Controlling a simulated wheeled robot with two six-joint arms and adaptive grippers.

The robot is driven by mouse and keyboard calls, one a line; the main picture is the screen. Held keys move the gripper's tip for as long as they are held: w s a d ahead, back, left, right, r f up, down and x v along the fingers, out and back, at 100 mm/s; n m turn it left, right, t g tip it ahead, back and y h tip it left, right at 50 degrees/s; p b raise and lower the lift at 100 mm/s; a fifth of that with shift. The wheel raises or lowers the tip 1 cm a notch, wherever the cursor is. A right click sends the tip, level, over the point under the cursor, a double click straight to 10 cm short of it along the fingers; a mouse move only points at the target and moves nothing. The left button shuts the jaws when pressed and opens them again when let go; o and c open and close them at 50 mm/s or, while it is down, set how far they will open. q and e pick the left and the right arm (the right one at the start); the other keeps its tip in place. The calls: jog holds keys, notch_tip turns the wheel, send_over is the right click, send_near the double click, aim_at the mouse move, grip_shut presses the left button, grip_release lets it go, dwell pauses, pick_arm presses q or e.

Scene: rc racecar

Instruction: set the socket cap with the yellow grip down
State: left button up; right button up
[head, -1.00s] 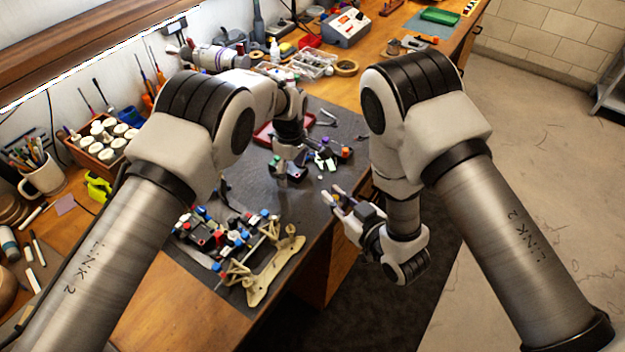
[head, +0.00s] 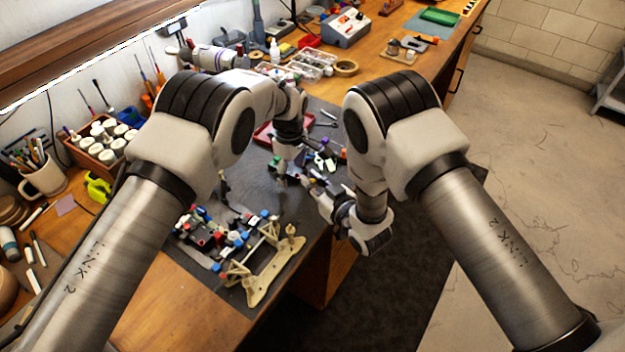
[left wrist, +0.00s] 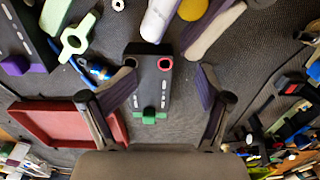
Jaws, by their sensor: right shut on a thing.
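The socket cap with the yellow grip (left wrist: 192,9) shows as a round yellow end at the top edge of the left wrist view. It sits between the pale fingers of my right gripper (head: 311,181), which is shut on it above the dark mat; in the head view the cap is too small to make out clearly. My left gripper (left wrist: 168,85) points down at the mat, open. Between its fingers lies a black block (left wrist: 150,90) with a red ring and a green end; a gap shows on its right side. The cap's underside is hidden.
A red tray (left wrist: 28,138) lies beside my left gripper. A pale green part (left wrist: 75,40) and purple-ended black pieces lie close by. The car chassis (head: 215,235) with a cream frame (head: 268,280) stands nearer on the mat. Bare mat shows between them.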

jog(key=shift+f+b, duration=0.45)
jog(key=shift+f, duration=0.2)
jog(key=o, duration=0.7)
jog(key=shift+r, duration=0.1)
jog(key=shift+r+p, duration=0.3)
jog(key=shift+p, duration=0.05)
jog(key=shift+s+d+r, duration=0.1)
jog(key=shift+s+d, duration=0.05)
jog(key=shift+s, duration=0.1)
jog(key=v, duration=1.1)
jog(key=shift+d+r, duration=0.25)
